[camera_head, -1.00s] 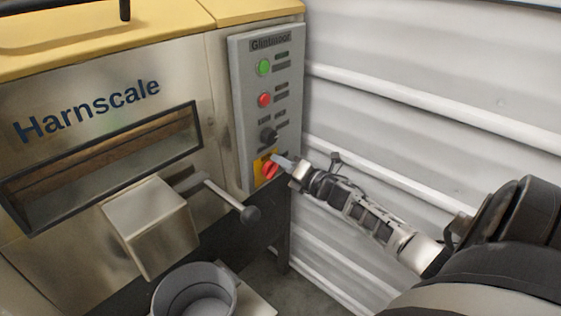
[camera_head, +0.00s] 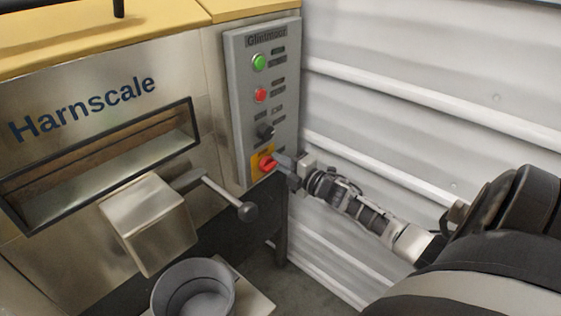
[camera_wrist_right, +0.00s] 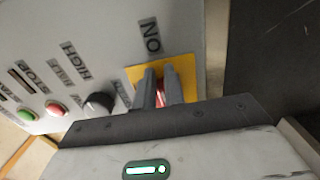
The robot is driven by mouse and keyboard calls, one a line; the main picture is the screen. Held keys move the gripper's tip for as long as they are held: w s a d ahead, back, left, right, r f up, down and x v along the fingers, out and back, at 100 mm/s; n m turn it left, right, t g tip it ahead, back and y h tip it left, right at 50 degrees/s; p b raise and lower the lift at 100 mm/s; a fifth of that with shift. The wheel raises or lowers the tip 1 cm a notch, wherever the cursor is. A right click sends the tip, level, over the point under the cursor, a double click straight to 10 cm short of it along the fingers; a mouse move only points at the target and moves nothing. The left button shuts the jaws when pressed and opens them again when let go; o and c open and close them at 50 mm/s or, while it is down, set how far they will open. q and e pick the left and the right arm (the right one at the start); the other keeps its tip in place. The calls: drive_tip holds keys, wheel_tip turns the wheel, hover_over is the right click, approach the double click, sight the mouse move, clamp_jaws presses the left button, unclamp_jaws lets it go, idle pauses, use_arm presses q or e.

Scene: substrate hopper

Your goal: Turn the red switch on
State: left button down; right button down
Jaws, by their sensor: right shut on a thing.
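The red switch (camera_head: 267,165) sits on a yellow plate (camera_head: 256,161) at the bottom of the grey control panel (camera_head: 240,110). My right gripper (camera_head: 276,164) is at the switch, with its fingers on either side of the red handle. In the right wrist view the two grey fingers (camera_wrist_right: 159,90) are shut on the red switch (camera_wrist_right: 160,97), which shows as a narrow red strip between them. The word ON is printed on the panel beside the yellow plate (camera_wrist_right: 188,68). My left gripper is not in view.
Above the switch on the panel are a black knob (camera_head: 265,131), a red button (camera_head: 261,95) and a green button (camera_head: 259,62). A lever with a round knob (camera_head: 247,211) sticks out left of my gripper. A grey bucket (camera_head: 194,290) stands below. A corrugated wall (camera_head: 430,90) is at right.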

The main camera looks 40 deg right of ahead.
drive_tip(key=shift+s+a+f+y, duration=0.1)
drive_tip(key=shift+a+f+y, duration=0.25)
drive_tip(key=shift+a, duration=0.35)
drive_tip(key=c, duration=1.1)
unclamp_jaws()
drive_tip(key=shift+r, duration=0.25)
drive_tip(key=shift+o, duration=0.2)
drive_tip(key=s+d+p, duration=0.1)
drive_tip(key=s, duration=1.5)
drive_tip(key=shift+d, duration=0.35)
drive_tip(key=shift+o, duration=0.3)
